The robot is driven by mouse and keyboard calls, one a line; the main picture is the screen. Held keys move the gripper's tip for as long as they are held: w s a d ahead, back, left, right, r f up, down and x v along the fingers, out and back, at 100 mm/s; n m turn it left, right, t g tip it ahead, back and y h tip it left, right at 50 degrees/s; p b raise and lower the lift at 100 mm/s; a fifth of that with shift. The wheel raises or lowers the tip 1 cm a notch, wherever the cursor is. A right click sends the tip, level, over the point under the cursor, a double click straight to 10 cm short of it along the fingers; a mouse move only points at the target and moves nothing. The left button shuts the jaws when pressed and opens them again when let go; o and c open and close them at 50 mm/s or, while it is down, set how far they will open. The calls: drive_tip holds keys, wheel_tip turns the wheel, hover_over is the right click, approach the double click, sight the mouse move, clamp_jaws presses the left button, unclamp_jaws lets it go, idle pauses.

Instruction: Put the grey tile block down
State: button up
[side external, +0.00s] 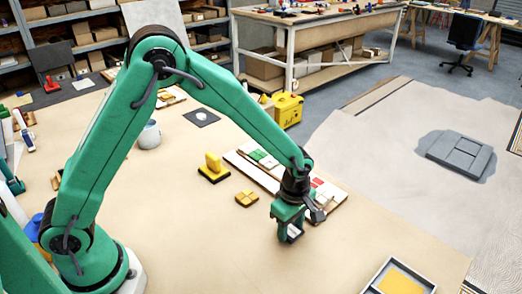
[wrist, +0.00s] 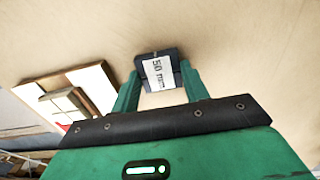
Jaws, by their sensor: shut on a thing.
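My gripper (side external: 291,232) is at the front of the table, pointing down. Its two green fingers show in the wrist view (wrist: 159,88), shut on the grey tile block (wrist: 171,60). The block is dark grey with a white label reading "50 mm". In the side view a small part of the block (side external: 293,232) shows between the fingers, mostly hidden. I cannot tell whether it touches the tabletop (side external: 200,250).
A white mosaic panel (side external: 240,160) with green, red and white tiles lies just behind my gripper. A yellow-handled float (side external: 213,168) and yellow tiles (side external: 247,198) lie to the left. A framed yellow tray (side external: 376,283) is front right. Bare tabletop lies around my gripper's front.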

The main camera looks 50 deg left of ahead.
sight(291, 230)
drive_tip(key=shift+f, duration=0.15)
drive_tip(key=o, duration=1)
wheel_tip(291, 230, up, 12)
drive_tip(key=shift+r, duration=0.2)
idle(0.6)
